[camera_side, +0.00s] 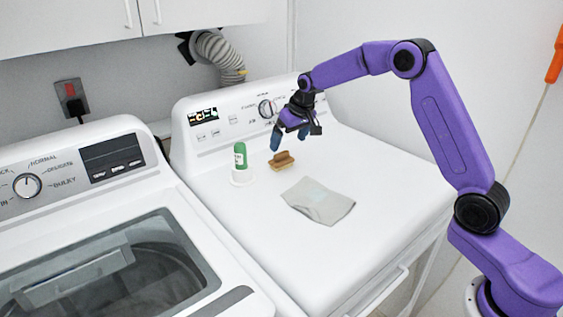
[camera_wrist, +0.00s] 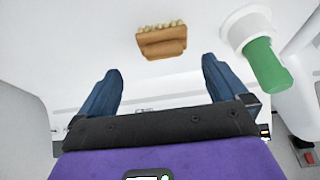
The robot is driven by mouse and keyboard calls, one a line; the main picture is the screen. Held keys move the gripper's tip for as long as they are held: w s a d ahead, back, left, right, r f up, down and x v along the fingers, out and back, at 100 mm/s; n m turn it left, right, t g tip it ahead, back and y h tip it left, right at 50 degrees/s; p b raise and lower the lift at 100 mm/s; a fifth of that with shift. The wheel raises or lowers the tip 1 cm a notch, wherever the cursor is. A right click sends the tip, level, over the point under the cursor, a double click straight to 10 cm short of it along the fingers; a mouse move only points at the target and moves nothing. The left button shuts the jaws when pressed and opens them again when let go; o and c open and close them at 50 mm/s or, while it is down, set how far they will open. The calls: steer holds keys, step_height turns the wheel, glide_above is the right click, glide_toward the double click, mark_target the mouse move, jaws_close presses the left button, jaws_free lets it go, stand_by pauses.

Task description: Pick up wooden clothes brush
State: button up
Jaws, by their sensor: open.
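The wooden clothes brush (camera_side: 281,161) is small and brown and lies on the white dryer top, just right of a green bottle. In the wrist view the brush (camera_wrist: 162,42) shows its brown wooden body, with pale bristles along its upper edge. My gripper (camera_side: 290,138) is open and empty, above the dryer top near the back panel, close to the brush. In the wrist view its two blue fingers (camera_wrist: 160,75) are spread wide, and the brush appears beyond the fingertips, between their lines. It is not between the fingers.
A folded grey cloth (camera_side: 318,201) lies in front. The control panel (camera_side: 245,115) rises behind. The dryer's right side is clear.

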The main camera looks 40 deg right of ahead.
mark_target(282, 152)
steer(key=shift+a+x, duration=0.15)
steer(key=shift+x, duration=1.7)
steer(key=shift+a+x, duration=0.15)
steer(key=shift+x, duration=1.75)
steer(key=shift+w+r, duration=0.15)
steer(key=c, duration=1)
